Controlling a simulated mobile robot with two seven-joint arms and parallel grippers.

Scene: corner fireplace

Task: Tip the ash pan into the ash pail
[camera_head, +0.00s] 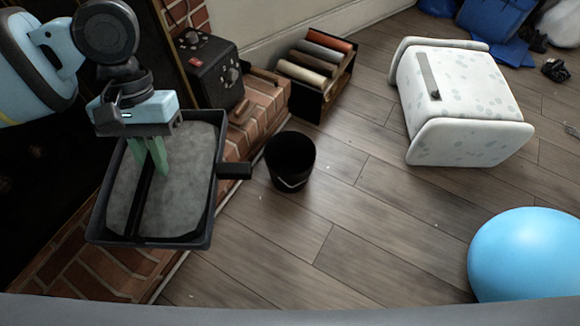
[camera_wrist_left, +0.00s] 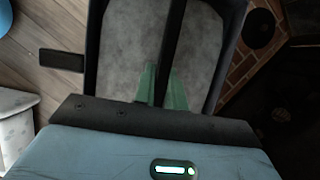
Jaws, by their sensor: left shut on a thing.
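The ash pan (camera_head: 150,241) is a dark rectangular tray with grey ash (camera_head: 190,170) in it, a bar across its middle and a stub handle (camera_head: 235,171) on its right side. It looks roughly level over the brick hearth. My left gripper (camera_head: 150,157) is over the pan with its green fingers shut on the bar. The left wrist view shows the fingers (camera_wrist_left: 162,90) at the bar of the pan (camera_wrist_left: 94,45). The ash pail (camera_head: 290,165), black and open-topped, stands upright on the floor right of the pan's handle, apart from it. My right gripper is not in view.
A black box (camera_head: 208,70) with knobs stands on the brick hearth (camera_head: 262,95). A white spotted stool (camera_head: 460,100) and a blue ball (camera_head: 525,255) are to the right. The wooden floor in front of the pail is clear.

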